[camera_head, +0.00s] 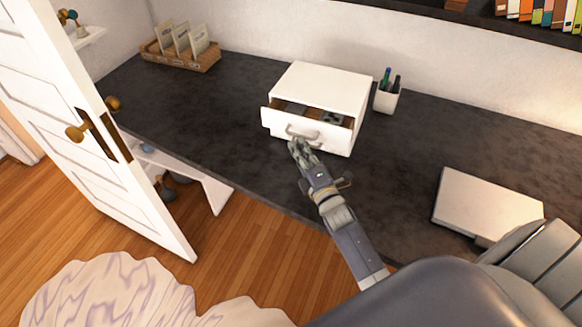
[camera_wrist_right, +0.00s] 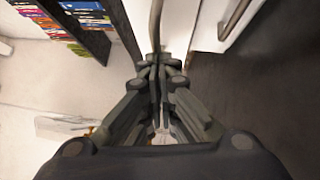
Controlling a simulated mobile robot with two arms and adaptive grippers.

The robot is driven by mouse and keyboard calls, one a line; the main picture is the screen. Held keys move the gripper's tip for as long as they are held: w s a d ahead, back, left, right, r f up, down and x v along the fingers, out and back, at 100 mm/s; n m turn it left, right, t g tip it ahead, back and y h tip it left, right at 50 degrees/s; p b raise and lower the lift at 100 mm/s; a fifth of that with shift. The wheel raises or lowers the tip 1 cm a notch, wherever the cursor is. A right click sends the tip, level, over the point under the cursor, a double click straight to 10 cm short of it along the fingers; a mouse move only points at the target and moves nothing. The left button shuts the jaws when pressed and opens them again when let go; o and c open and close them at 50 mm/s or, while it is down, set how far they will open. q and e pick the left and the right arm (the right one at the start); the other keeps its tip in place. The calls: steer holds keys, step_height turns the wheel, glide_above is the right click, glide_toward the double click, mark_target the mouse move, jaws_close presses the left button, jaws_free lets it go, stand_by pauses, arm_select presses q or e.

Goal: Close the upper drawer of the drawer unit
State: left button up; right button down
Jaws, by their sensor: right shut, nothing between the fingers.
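The white drawer unit (camera_head: 322,84) stands on the dark worktop. Its upper drawer (camera_head: 277,124) is pulled out partway, with some small items inside, too small to name. The drawer has a curved grey handle (camera_head: 302,135) on its front. My right gripper (camera_head: 298,146) is shut and empty, with its fingertips close to the drawer front, just below the handle. Whether they touch it I cannot tell. In the right wrist view the shut fingertips (camera_wrist_right: 157,63) are beside a white front with a grey handle (camera_wrist_right: 236,20). My left gripper is not in view.
A white pen cup (camera_head: 385,99) stands right of the unit. A basket with cards (camera_head: 181,58) is at the back left. A pale flat box (camera_head: 487,200) lies on the right. An open white door (camera_head: 85,110) is at left. The worktop (camera_head: 215,108) left of the unit is clear.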

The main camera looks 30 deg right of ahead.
mark_target(303, 130)
steer(key=w+d+b, duration=0.1)
steer(key=w+d, duration=0.2)
steer(key=d, duration=0.1)
steer(key=shift+w+b, duration=0.2)
steer(key=shift+b, duration=0.15)
steer(key=shift+r, duration=0.1)
